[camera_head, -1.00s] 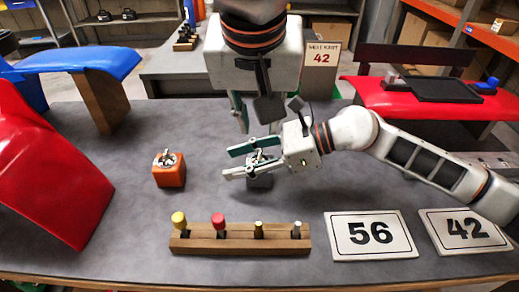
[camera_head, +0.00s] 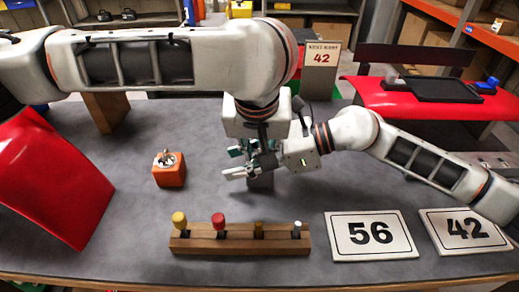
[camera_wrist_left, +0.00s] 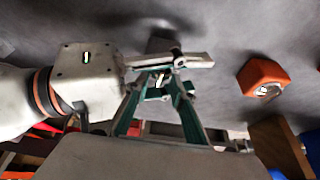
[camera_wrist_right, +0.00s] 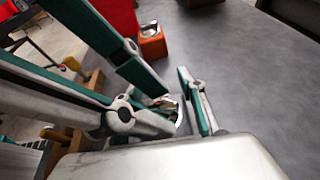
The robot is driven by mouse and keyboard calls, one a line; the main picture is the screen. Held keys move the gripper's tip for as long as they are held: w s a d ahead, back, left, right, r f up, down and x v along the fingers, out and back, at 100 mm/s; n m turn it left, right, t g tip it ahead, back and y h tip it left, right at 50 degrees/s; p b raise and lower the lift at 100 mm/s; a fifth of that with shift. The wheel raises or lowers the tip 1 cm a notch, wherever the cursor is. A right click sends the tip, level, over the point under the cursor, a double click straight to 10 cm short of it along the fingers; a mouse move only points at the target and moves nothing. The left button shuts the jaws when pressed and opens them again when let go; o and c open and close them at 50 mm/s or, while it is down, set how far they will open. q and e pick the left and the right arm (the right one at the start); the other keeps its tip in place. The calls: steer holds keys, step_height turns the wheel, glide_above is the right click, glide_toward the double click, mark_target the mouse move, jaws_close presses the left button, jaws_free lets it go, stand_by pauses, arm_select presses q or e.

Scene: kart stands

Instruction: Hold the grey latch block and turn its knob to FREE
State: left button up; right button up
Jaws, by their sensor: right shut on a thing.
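The grey latch block (camera_head: 262,182) stands on the grey table, its top mostly hidden by both grippers. My right gripper (camera_head: 245,165) reaches in from the right and is shut on the block. In the right wrist view a shiny knob (camera_wrist_right: 166,104) shows between its fingers. My left gripper (camera_head: 253,153) points down just over the block, close to the right gripper. In the left wrist view its fingers (camera_wrist_left: 160,88) stand apart, with the knob area between their tips. Contact with the knob and the knob's setting cannot be made out.
An orange block (camera_head: 169,174) with a similar knob stands to the left. A wooden rail (camera_head: 200,240) with several coloured pegs lies in front. A red panel (camera_head: 50,180) stands at the left.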

arm_select(q)
jaws_close()
steer(key=shift+m, duration=0.3)
steer(key=m, duration=0.1)
steer(key=m+h, duration=0.1)
steer(key=m, duration=0.1)
steer(key=m+h, duration=0.1)
steer(key=shift+a+g, duration=0.25)
steer(key=shift+g, duration=0.15)
steer(key=m, duration=0.2)
steer(key=m+g+h, duration=0.1)
steer(key=m, duration=0.2)
steer(key=shift+w+a, duration=0.15)
steer(key=shift+w, duration=0.05)
steer(key=shift+m, duration=0.5)
jaws_free()
